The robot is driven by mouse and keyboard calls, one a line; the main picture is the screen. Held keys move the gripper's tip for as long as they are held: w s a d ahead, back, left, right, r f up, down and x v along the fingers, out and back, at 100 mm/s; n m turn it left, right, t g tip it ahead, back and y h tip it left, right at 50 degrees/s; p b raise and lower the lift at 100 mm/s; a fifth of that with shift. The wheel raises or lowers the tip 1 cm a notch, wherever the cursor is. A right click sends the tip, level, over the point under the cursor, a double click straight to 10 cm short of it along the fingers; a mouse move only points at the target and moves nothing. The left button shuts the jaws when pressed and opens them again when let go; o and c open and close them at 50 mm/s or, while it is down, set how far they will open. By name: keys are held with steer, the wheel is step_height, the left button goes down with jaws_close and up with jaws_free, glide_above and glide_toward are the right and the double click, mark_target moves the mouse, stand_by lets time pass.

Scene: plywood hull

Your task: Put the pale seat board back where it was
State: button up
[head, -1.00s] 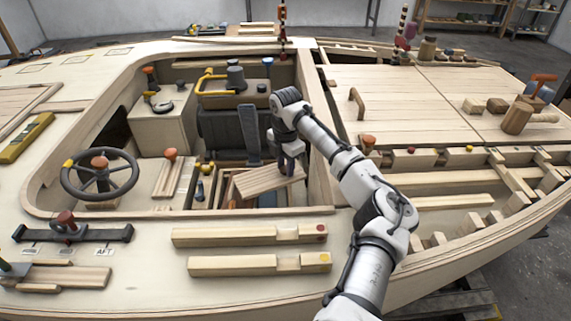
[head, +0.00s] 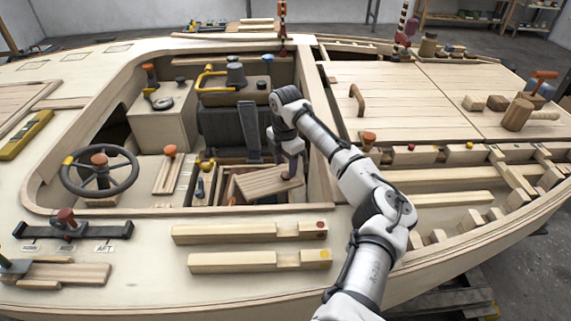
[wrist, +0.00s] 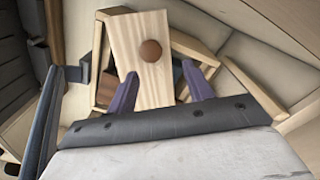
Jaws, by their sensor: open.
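The pale seat board (head: 266,183) lies tilted over an open wooden compartment in the cockpit well, in the head view. In the wrist view the board (wrist: 128,35) shows pale striped wood with a round brown knob (wrist: 151,51). My gripper (head: 290,176) is at the board's right end in the head view. In the wrist view my gripper (wrist: 160,72) is open, its two purple fingers apart at the board's near end, the knob beyond them. I cannot tell whether the fingers touch the board.
A dark upright panel (head: 249,132) stands just behind the board. The open compartment's wooden rim (wrist: 104,60) shows around the board. A steering wheel (head: 100,173) and a pale console (head: 165,125) are to the left. Notched beams (head: 250,233) lie on the front deck.

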step_height(320, 180, up, 13)
steer(key=shift+f, duration=0.15)
stand_by(0.4)
step_height(320, 180, down, 13)
steer(key=shift+f, duration=0.2)
steer(key=shift+r, duration=0.4)
